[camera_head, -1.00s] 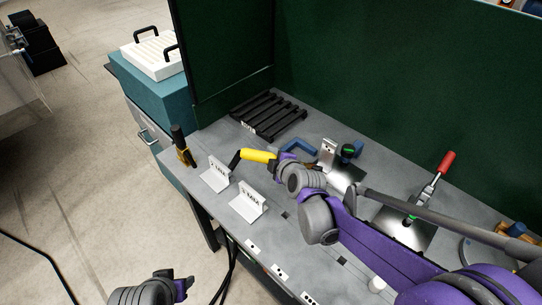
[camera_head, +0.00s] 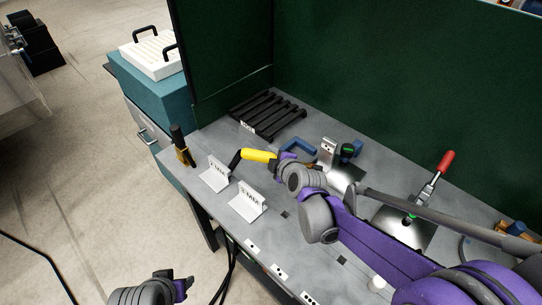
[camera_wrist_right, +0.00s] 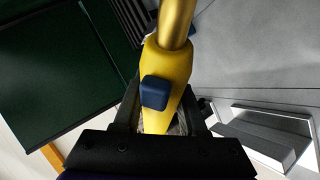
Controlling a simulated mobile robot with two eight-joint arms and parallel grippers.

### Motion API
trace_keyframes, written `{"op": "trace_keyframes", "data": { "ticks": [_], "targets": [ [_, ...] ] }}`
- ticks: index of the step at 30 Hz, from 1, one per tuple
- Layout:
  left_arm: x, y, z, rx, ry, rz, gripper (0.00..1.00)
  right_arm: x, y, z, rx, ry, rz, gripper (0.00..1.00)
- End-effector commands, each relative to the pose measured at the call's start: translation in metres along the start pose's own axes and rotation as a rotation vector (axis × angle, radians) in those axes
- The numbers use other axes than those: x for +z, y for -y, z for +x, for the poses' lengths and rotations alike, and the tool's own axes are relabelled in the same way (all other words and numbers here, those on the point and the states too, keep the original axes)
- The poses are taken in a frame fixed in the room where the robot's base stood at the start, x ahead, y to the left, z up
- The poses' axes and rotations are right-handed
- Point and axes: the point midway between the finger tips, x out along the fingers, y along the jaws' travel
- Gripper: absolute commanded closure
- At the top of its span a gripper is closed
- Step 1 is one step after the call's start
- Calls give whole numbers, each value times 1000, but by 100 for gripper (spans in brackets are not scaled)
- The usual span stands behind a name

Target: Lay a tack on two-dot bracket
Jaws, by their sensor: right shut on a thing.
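My right gripper (camera_head: 284,157) is shut on a yellow welding torch (camera_head: 257,155), whose dark nozzle points left and down above the table. In the right wrist view the torch's yellow body (camera_wrist_right: 167,75), with a blue trigger button, sits between the fingers. Two pale L-shaped brackets, a rear one (camera_head: 214,173) and a front one (camera_head: 248,202), stand on the table left of and below the torch. A metal upright bracket (camera_head: 328,150) with dark marks stands behind my right gripper. The marks are too small to tell which has two dots. My left gripper (camera_head: 180,281) is open and empty, off the table's front.
A black slatted rack (camera_head: 268,114) lies at the back. A red-handled clamp (camera_head: 437,178) stands on a metal plate at right. A black and yellow tool (camera_head: 182,147) is at the left edge. Green screens (camera_head: 390,90) close off the back. Marked labels (camera_head: 280,271) line the front edge.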

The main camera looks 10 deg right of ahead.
Motion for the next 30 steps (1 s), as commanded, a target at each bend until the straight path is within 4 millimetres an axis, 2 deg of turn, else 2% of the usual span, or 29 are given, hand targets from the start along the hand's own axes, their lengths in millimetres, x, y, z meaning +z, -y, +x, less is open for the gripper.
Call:
{"op": "trace_keyframes", "data": {
  "ticks": [30],
  "targets": [
    [1, 0, 1, 0, 1, 0, 50, 6, 1, 4, 1, 0, 0, 100]
  ]
}}
